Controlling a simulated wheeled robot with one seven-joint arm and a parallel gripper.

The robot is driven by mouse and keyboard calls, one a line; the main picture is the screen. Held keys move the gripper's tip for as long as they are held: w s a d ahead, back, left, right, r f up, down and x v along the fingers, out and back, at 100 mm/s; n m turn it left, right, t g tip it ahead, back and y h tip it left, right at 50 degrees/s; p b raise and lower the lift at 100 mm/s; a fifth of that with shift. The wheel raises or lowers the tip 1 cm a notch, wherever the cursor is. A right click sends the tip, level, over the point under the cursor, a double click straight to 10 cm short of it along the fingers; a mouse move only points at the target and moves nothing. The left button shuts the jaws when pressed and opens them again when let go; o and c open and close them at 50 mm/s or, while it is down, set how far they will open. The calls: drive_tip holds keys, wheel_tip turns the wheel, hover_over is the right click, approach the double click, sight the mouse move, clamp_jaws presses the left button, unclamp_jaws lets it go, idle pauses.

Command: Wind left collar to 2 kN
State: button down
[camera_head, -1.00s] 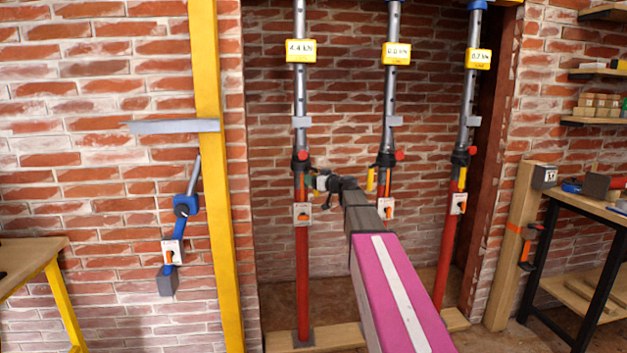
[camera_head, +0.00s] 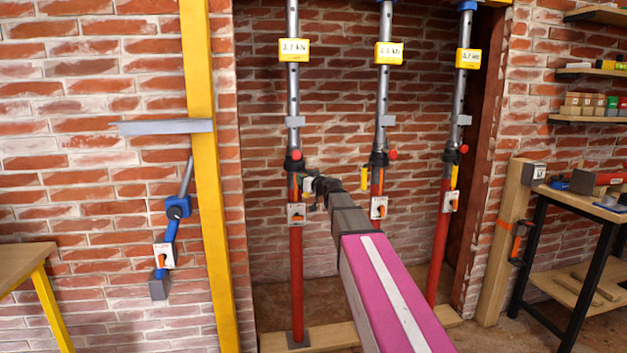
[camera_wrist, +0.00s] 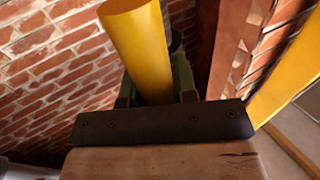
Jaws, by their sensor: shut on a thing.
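The left prop has a grey upper tube, a red lower tube (camera_head: 296,255) and a dark collar (camera_head: 293,166) with a red knob. Its yellow load display (camera_head: 294,50) shows about 2 kN; the last digit is hard to read. My gripper (camera_head: 311,186) is just right of this prop, at the collar's height. In the wrist view a yellow handle (camera_wrist: 140,45) stands between my gripper's dark fingers (camera_wrist: 155,88), which are shut on it. In the head view, my gripper hides this handle.
The middle prop (camera_head: 375,185) and right prop (camera_head: 440,240) have their own yellow displays (camera_head: 389,53) (camera_head: 468,59), digits unclear. A yellow post (camera_head: 205,170) with a grey bracket (camera_head: 165,127) stands left. A workbench (camera_head: 600,207) is at right. A timber sole (camera_head: 335,335) runs under the props.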

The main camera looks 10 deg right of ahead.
sight(292, 179)
drive_tip(key=shift+s+a+m+t+h, duration=0.1)
drive_tip(key=shift+a+m+t+h, duration=0.4)
drive_tip(key=shift+a+h, duration=0.5)
drive_tip(key=shift+s+a+m+t+h, duration=0.1)
drive_tip(key=shift+a+m+t+h, duration=0.2)
drive_tip(key=shift+a+m+h, duration=0.7)
drive_tip(key=shift+a+n+y, duration=0.3)
drive_tip(key=shift+a, duration=0.1)
drive_tip(key=c, duration=0.9)
unclamp_jaws()
drive_tip(key=shift+d, duration=0.1)
drive_tip(key=v, duration=1)
drive_tip(key=shift+s, duration=0.35)
